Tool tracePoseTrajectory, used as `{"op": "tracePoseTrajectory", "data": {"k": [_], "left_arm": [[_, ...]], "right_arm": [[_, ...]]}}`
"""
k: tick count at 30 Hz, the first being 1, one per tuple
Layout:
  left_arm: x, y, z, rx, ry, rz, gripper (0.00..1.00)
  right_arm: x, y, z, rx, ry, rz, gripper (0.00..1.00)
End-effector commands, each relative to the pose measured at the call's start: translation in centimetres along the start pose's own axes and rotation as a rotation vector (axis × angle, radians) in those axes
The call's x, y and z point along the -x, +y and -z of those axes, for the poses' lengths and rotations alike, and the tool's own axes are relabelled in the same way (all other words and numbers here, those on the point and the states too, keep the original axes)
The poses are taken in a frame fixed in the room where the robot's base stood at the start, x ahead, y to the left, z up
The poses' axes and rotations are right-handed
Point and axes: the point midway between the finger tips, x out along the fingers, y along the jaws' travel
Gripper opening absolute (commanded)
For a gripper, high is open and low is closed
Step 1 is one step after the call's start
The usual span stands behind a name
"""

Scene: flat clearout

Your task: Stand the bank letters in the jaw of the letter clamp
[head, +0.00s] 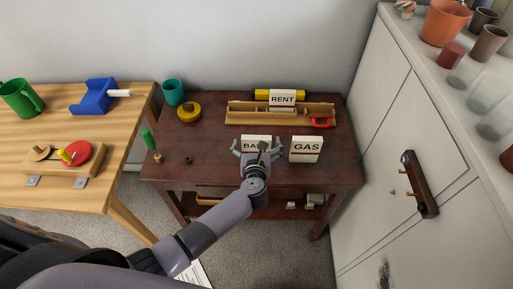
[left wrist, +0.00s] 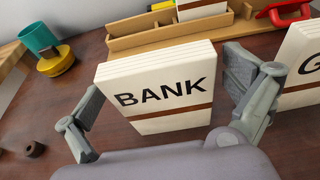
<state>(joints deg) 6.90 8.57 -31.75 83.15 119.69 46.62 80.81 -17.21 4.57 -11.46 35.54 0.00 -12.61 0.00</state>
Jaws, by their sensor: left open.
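The bank letters (head: 256,139) are a thick white bundle marked BANK with a brown stripe, upright on the dark brown table (head: 220,158). They fill the middle of the left wrist view (left wrist: 160,95). My left gripper (head: 258,149) is open, with one finger on each side of the bundle. In the left wrist view its right finger is apart from the bundle; its left finger is close to the edge, and I cannot tell if it touches. A blue block with a slanted notch and a white rod (head: 94,96) is on the light wood table; I cannot tell whether it is the letter clamp.
Gas letters (head: 306,147) stand close right of my gripper. Behind are a wooden tray (head: 240,117) with a red item (head: 320,122) and rent letters (head: 283,98). A teal cup (head: 173,92) and a yellow round thing (head: 189,112) stand back left.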

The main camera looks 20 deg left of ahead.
Motion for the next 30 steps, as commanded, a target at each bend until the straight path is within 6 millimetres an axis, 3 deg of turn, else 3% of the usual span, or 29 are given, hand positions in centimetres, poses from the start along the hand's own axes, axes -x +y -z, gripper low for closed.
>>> {"op": "tracePoseTrajectory", "data": {"k": [5, 27, 30], "left_arm": [[0.02, -0.01, -0.01, 0.0, 0.0, 0.0, 0.99], [0.04, -0.01, -0.04, 0.0, -0.001, 0.0, 0.5], [0.04, -0.02, -0.09, 0.0, -0.002, 0.0, 0.48]], "right_arm": [[-0.01, 0.01, -0.04, 0.0, -0.001, 0.0, 0.69], [-0.01, 0.02, -0.06, 0.0, -0.001, 0.0, 0.69], [0.0, 0.02, -0.06, 0.0, -0.001, 0.0, 0.69]]}}
